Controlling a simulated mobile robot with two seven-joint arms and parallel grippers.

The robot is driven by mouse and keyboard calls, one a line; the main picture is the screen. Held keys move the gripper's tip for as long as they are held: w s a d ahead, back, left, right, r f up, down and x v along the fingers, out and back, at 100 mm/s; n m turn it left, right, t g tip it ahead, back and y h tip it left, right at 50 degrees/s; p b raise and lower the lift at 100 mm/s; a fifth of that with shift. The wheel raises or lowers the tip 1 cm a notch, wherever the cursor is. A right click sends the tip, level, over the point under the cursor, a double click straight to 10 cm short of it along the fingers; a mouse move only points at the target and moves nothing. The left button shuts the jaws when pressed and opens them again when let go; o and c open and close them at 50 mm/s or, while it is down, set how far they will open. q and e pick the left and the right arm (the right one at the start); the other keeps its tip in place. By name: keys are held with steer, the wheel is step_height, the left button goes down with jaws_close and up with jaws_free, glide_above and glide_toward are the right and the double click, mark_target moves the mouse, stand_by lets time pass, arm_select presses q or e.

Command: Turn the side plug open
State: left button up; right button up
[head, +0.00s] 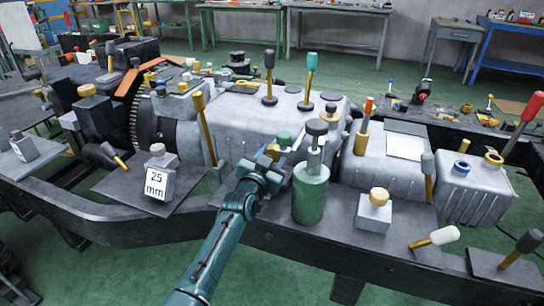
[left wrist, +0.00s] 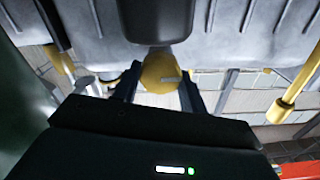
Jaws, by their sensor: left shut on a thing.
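The side plug (left wrist: 158,70) is a round yellow knob with a small pale mark on its face, low on the side of the grey housing in the left wrist view. My left gripper (left wrist: 160,88) has a dark finger on each side of it and is shut on it. In the head view my left gripper (head: 274,158) reaches up to the front side of the large grey housing (head: 240,115); the plug itself is hidden there behind the gripper. How far the plug is turned cannot be told. My right gripper is not in view.
A green cylinder (head: 309,200) stands close to the right of my left gripper. A block marked 25 mm (head: 158,183) stands on a dark plate to the left. A grey block with a yellow knob (head: 374,214) and several upright handled tools stand around the housing.

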arm_select(q)
steer(key=shift+c, duration=0.3)
steer(key=n, duration=0.2)
steer(key=shift+n+p, duration=0.4)
steer(key=shift+n, duration=2)
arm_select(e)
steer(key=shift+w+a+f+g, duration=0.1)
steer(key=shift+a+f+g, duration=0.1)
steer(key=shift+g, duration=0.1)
arm_select(q)
steer(key=shift+a+f, duration=0.1)
steer(key=o, duration=1)
